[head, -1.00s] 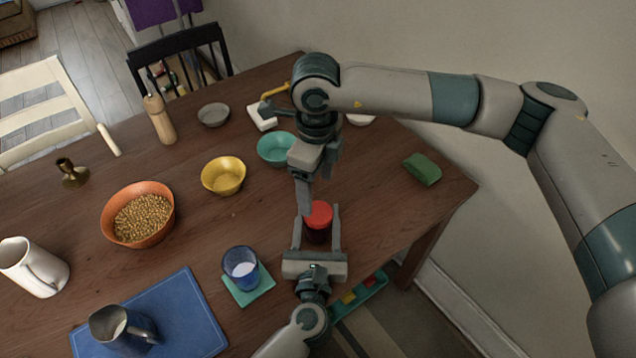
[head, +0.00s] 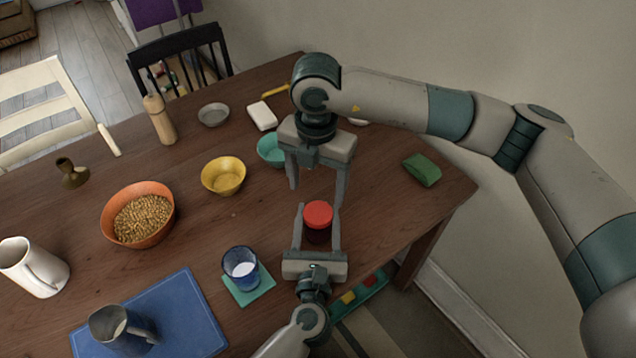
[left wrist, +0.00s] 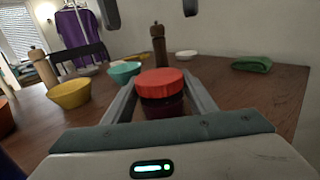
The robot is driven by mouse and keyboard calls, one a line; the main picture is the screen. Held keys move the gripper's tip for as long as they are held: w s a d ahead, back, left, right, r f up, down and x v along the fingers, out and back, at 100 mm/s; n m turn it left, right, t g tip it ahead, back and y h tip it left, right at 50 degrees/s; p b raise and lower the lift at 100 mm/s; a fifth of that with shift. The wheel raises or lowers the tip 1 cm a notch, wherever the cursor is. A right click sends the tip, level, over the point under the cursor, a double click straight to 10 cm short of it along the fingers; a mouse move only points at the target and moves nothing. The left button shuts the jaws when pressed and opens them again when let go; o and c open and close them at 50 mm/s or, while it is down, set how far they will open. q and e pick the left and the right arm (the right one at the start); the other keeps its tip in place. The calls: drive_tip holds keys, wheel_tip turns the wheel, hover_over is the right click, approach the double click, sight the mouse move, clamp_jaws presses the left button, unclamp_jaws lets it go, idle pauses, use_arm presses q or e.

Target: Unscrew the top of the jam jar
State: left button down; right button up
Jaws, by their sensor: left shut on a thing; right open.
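The jam jar (head: 318,236) stands upright on the table near its front right edge. Its red lid (head: 318,213) is on top. My left gripper (head: 318,222) comes from the front and is shut on the jar's dark body, one finger on each side. In the left wrist view the red lid (left wrist: 162,83) sits above the finger tops, with the dark jar body (left wrist: 162,107) below. My right gripper (head: 316,196) is open above and just behind the lid, fingers pointing down, and seems clear of the lid. In the left wrist view only its fingertips show at the top.
A blue cup (head: 241,268) stands on a green coaster left of the jar. Yellow (head: 223,176) and teal (head: 270,150) bowls stand behind, and an orange bowl (head: 137,214) farther left. A green cloth (head: 422,170) lies at right. The table right of the jar is clear.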

sight(318, 212)
drive_tip(key=m, duration=0.4)
drive_tip(key=shift+m, duration=0.4)
drive_tip(key=m, duration=0.5)
drive_tip(key=shift+d+m, duration=0.15)
drive_tip(key=shift+m, duration=0.15)
drive_tip(key=shift+f, duration=0.1)
drive_tip(key=shift+f, duration=3.95)
drive_tip(key=c, duration=1.1)
drive_tip(key=o, duration=1.2)
